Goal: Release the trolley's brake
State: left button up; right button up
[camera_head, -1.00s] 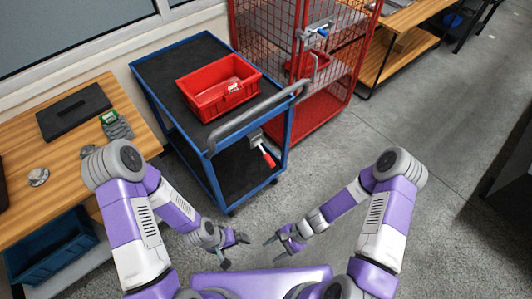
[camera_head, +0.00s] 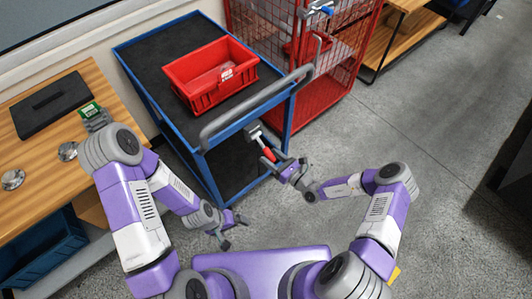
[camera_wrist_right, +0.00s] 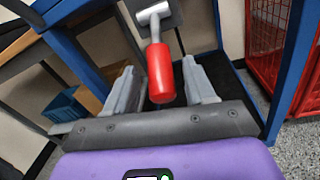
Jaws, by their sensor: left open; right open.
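The blue trolley (camera_head: 128,68) has dark shelves and a grey push handle (camera_head: 262,104). Its brake lever (camera_head: 267,153) has a red grip and a grey metal mount, on the trolley's near end below the handle. In the right wrist view the red grip (camera_wrist_right: 160,74) points toward the camera, between the fingers. My right gripper (camera_head: 283,166) is at the lever's end, open, with its fingers (camera_wrist_right: 162,90) on either side of the grip and no clear contact. My left gripper (camera_head: 233,222) is open and empty, low in front of the trolley.
A red bin (camera_head: 211,77) stands on the trolley's top shelf. A red mesh cage (camera_head: 335,50) stands right behind the trolley. A wooden bench (camera_head: 38,165) is at the left. The grey floor (camera_head: 420,110) to the right is clear.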

aim_at(266, 153)
jog(key=shift+x, duration=1.65)
jog(key=shift+f, duration=0.1)
jog(key=shift+c, duration=0.4)
grip_shut()
